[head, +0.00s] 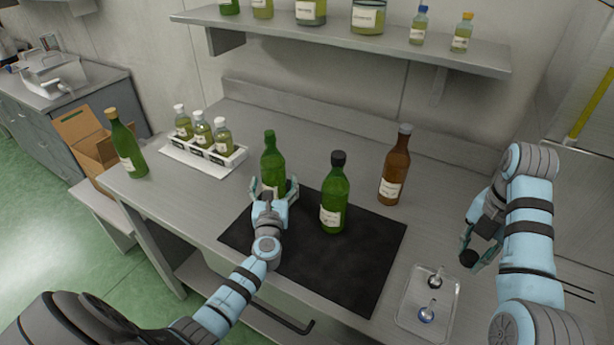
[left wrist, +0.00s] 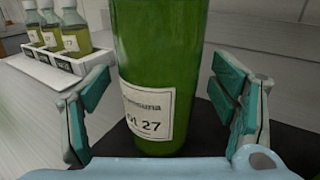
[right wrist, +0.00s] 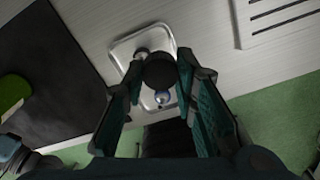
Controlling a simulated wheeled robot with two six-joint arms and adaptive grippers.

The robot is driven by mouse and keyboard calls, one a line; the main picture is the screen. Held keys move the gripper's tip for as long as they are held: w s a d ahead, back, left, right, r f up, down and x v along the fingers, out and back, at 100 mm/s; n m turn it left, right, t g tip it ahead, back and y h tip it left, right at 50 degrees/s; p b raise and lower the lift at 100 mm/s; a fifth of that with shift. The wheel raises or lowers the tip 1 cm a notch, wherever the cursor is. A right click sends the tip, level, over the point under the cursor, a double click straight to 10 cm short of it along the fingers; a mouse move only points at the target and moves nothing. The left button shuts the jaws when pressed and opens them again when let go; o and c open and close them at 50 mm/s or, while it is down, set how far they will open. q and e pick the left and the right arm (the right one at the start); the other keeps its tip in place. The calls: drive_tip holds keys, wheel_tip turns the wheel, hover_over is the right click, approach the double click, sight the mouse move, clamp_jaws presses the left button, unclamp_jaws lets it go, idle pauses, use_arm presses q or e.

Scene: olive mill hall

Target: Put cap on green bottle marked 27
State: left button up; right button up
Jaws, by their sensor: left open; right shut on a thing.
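The green bottle marked 27 (head: 270,152) stands upright at the left back edge of the dark mat, its neck without a cap. Its label, ending in 27, shows in the left wrist view (left wrist: 148,112). My left gripper (head: 274,192) is open, with one finger on each side of the bottle's lower body and gaps visible beside it. My right gripper (head: 473,252) is shut on a black cap (head: 468,258) and holds it above the table near the metal tray. The cap shows between the fingertips in the right wrist view (right wrist: 159,71).
A black-capped green bottle (head: 334,205) and a brown bottle (head: 395,170) stand right of bottle 27. The metal tray (head: 404,312) holds two small stoppers. A white rack (head: 190,158) with small bottles and another green bottle (head: 125,147) are at left. The dark mat's front (head: 340,275) is clear.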

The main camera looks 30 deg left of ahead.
use_arm(q)
drive_tip(key=shift+w+a+f, duration=0.15)
drive_tip(key=shift+w+a, duration=0.2)
drive_tip(key=shift+w, duration=0.1)
use_arm(e)
drive_tip(key=shift+f, duration=0.25)
use_arm(q)
drive_tip(key=shift+c, duration=1.3)
use_arm(e)
drive_tip(key=shift+r, duration=0.1)
use_arm(q)
clamp_jaws()
drive_tip(key=shift+r, duration=0.25)
